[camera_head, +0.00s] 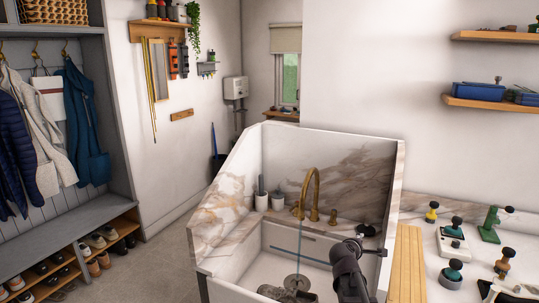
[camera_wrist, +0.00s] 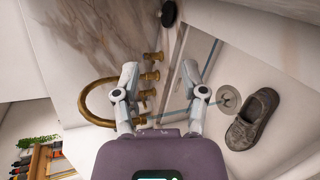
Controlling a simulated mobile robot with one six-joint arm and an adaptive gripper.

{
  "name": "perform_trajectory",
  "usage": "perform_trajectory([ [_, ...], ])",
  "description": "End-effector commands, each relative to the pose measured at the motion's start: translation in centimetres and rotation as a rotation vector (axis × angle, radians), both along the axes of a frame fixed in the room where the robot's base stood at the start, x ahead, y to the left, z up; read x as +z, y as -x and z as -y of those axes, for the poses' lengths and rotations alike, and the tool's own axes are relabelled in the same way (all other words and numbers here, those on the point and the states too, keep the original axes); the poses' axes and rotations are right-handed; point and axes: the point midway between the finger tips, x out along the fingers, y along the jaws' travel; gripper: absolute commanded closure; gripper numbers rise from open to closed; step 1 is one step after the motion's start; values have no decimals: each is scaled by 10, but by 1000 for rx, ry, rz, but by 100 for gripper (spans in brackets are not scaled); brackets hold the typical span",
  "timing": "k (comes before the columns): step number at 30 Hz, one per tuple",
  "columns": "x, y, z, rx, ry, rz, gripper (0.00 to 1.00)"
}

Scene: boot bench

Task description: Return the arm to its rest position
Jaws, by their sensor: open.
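My gripper (camera_wrist: 160,75) shows in the wrist view with its two grey fingers spread apart and nothing between them. It is tilted over the wash basin, with the brass tap (camera_wrist: 88,103) behind and beside the left finger. In the head view a dark part of my arm reaches up over the right side of the basin (camera_head: 258,268); my gripper cannot be made out clearly there. A brown mottled shoe (camera_wrist: 251,120) lies on the basin floor beside the round drain (camera_wrist: 229,99), apart from my fingers. It also shows at the bottom of the head view (camera_head: 285,294).
Marble walls (camera_head: 330,165) enclose the basin. The tap (camera_head: 311,190) and small pots (camera_head: 262,200) stand on its back ledge. A slatted wooden board (camera_head: 407,265) and a counter with several knobbed tools (camera_head: 453,230) lie right. Open floor (camera_head: 165,250) is left, before the shoe bench.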

Motion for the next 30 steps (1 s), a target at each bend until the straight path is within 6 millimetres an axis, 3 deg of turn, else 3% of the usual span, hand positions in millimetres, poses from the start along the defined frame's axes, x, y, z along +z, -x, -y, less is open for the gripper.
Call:
perform_trajectory([
  [8,-59,68,-28,-353,-550,-26,45],
  [15,-97,126,-73,-665,-923,-120,45],
  [30,-115,194,-137,-1028,-1229,-306,45],
])
